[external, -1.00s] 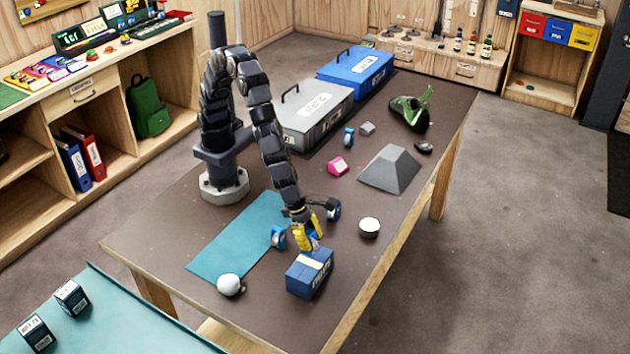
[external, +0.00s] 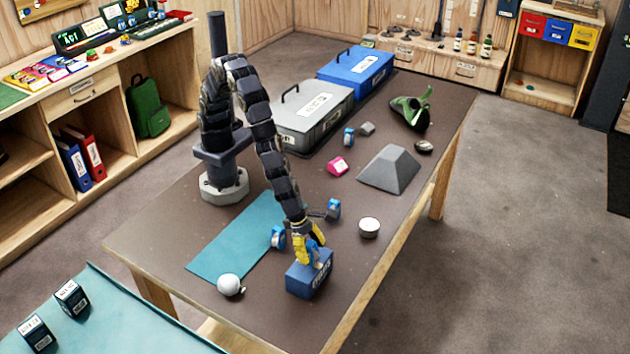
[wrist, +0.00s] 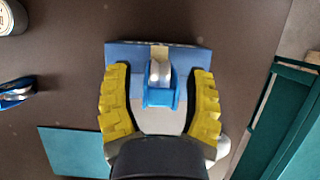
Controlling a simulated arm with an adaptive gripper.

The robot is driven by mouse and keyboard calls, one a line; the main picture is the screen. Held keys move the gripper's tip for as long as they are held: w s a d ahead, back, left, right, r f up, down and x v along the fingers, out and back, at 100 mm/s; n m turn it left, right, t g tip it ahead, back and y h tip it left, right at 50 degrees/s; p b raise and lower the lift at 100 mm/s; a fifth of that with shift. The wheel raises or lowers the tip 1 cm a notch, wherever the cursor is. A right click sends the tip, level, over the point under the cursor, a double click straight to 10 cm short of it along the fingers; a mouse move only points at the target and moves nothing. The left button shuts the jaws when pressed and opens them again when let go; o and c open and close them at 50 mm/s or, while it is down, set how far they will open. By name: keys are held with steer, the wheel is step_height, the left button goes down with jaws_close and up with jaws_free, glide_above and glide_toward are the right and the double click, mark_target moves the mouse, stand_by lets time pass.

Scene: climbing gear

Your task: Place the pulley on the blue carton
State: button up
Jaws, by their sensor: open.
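The blue carton (external: 303,281) stands near the front of the table. It also shows in the wrist view (wrist: 122,54), with a tan tape strip. The pulley, blue with a silvery metal part, sits on the carton's top between my fingers; it shows in the wrist view (wrist: 159,92) and partly in the external view (external: 315,257). My gripper (external: 309,250) has yellow fingers and is low over the carton. In the wrist view my gripper (wrist: 159,80) is open, with gaps on both sides of the pulley. The pulley's underside is hidden.
A teal mat (external: 232,243) lies left of the carton. A white ball-like object (external: 230,285) and a round white-topped tin (external: 369,227) flank it. Blue-and-white items (external: 278,237) stand close behind my gripper. A grey pyramid block (external: 389,169) is farther back.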

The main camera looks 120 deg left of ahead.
steer(key=v, duration=1.2)
steer(key=s+a+r+n+g+y, duration=0.1)
steer(key=s+a+r+n, duration=0.4)
steer(key=a+n, duration=0.45)
steer(key=s+a+r+n+g, duration=0.1)
steer(key=s+a+n, duration=0.1)
steer(key=s+n, duration=0.5)
steer(key=s+a+r+n+g, duration=0.2)
steer(key=s+a+n, duration=0.1)
steer(key=s+n, duration=0.5)
steer(key=s+a+r+n+g+h, duration=0.1)
steer(key=s+a+n+g, duration=0.1)
steer(key=s+n, duration=0.5)
steer(key=a+n, duration=0.1)
steer(key=n, duration=0.3)
steer(key=shift+s+r, duration=0.4)
